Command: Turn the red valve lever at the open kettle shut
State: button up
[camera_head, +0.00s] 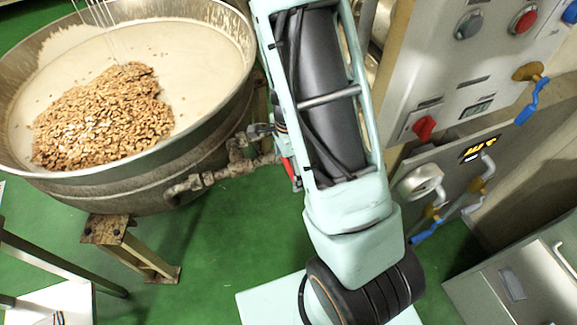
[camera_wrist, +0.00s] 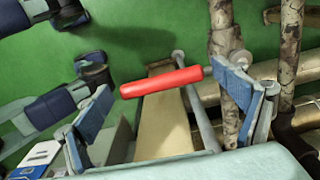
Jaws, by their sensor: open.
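The open kettle (camera_head: 130,178) stands at the left in the head view, holding a pale mass with a heap of nuts. The red valve lever (camera_head: 290,172) shows as a short red strip right of the kettle's outlet pipe, partly hidden by my arm. In the wrist view the red lever (camera_wrist: 162,82) lies nearly level across the picture, its right end close to the right finger pad. My gripper (camera_wrist: 164,106) is open, with one blue pad on each side of the lever's red grip. I cannot tell whether the right pad touches the lever. In the head view my arm mostly hides the gripper.
Rusty pipes (camera_wrist: 290,60) stand close to the right finger. A control panel (camera_head: 440,60) with a red switch and blue-handled valves (camera_head: 532,100) stands right of my arm. A grey cabinet (camera_head: 515,280) is at lower right.

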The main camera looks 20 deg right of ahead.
aim_at(288, 170)
notch_tip(288, 170, up, 12)
dwell(0.6)
dwell(0.4)
